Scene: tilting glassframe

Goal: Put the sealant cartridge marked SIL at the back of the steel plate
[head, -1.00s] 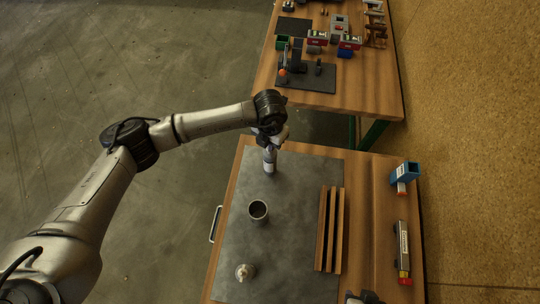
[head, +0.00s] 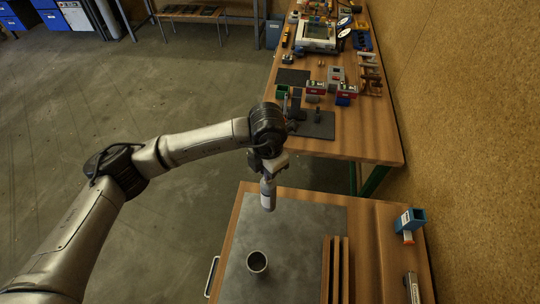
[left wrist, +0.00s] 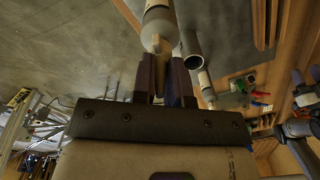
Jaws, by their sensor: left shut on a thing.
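My left gripper (head: 268,178) is shut on a pale grey-white cartridge (head: 268,197) and holds it upright over the back edge of the steel plate (head: 310,222). Its marking cannot be read. I cannot tell whether its bottom touches the plate. In the left wrist view the fingers (left wrist: 163,82) close on the cartridge (left wrist: 158,22). A dark open cup (head: 257,262) stands on the plate in front of it; it also shows in the left wrist view (left wrist: 192,58). My right gripper is not in view in the head picture.
Brown wooden slats (head: 335,270) lie on the plate's right side. A blue holder (head: 410,220) and a pale labelled tube (head: 412,288) are on the wood at right. A second bench (head: 345,145) with tools stands behind, across a gap. The plate between cartridge and cup is clear.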

